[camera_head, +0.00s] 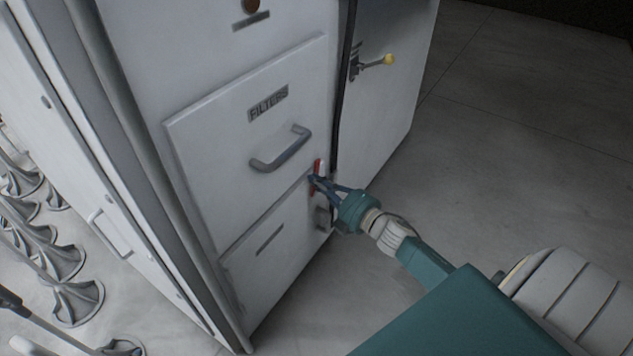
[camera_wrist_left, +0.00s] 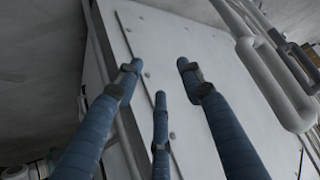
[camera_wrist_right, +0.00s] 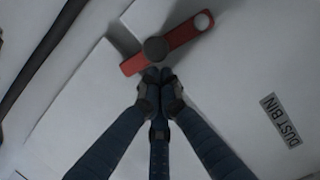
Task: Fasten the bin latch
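The red bin latch (camera_wrist_right: 182,39) sits on the white cabinet front. It is a flat bar on a dark round pivot (camera_wrist_right: 156,49), with a white dot at its upper right end. It slants across the right wrist view; in the head view the latch (camera_head: 317,167) is small, at the cabinet's right edge. The dust bin panel (camera_wrist_right: 235,95) carries a DUST BIN label. My right gripper (camera_wrist_right: 160,75) has its fingertips together just below the pivot; contact is unclear. It also shows in the head view (camera_head: 318,183), partly covering the latch. My left gripper (camera_wrist_left: 160,72) is open and empty before a bolted white panel.
Above the bin is the FILTERS panel (camera_head: 215,150) with a grey handle (camera_head: 281,149). Grey pipes (camera_wrist_left: 270,75) stand right of my left gripper. Several grey fan-shaped pieces (camera_head: 75,300) lie left. Floor at right is clear.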

